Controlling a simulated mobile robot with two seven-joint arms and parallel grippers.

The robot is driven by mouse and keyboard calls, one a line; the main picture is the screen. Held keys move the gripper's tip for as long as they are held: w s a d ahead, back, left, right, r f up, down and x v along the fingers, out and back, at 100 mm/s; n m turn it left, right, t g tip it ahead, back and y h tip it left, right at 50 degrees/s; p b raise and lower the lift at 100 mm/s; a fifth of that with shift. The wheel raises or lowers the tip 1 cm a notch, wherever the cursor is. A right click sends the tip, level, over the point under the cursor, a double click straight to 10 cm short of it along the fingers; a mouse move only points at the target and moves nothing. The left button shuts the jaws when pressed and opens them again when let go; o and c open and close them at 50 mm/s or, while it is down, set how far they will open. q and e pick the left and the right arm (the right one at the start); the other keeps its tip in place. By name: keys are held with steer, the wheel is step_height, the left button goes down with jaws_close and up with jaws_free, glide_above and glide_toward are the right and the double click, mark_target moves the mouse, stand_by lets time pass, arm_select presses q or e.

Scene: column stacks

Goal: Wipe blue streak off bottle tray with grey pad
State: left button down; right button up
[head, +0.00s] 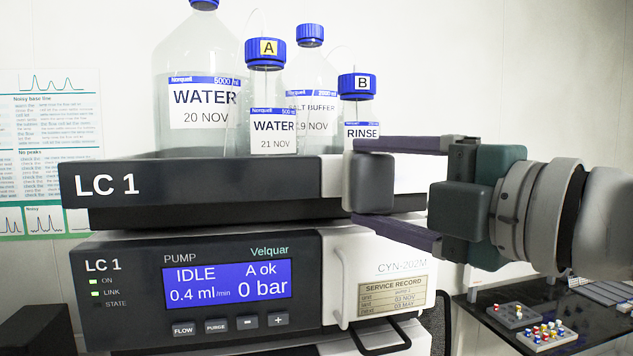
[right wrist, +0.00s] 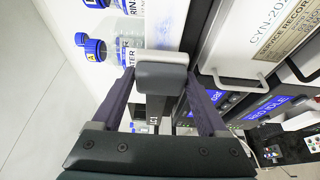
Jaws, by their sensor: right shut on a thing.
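The bottle tray (head: 200,180) is a dark, low-walled tray marked LC 1, with a pale section on the right of its front. It holds several bottles with blue caps. My right gripper (head: 358,190) comes in from the right and is shut on the grey pad (head: 370,183), one finger above it and one below. The pad is at the pale part of the tray front; I cannot tell whether it touches. The pad also shows between the fingers in the right wrist view (right wrist: 161,76). My left gripper is out of view.
The tray sits on a pump unit (head: 125,290) with a blue display and a white handle (head: 340,285). Bottles A (head: 270,100) and B (head: 360,105) stand near the tray front. A dark table (head: 490,320) with small vial racks is at the lower right.

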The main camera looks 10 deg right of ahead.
mark_target(402, 173)
steer(key=shift+w, duration=0.55)
steer(key=shift+w, duration=0.45)
steer(key=shift+d, duration=2.1)
steer(key=shift+w+d+b, duration=0.15)
steer(key=shift+d+b, duration=0.15)
steer(key=shift+d, duration=1.75)
steer(key=shift+a+r, duration=0.1)
steer(key=shift+a, duration=0.55)
steer(key=shift+a+p, duration=1.1)
steer(key=shift+a, duration=2.5)
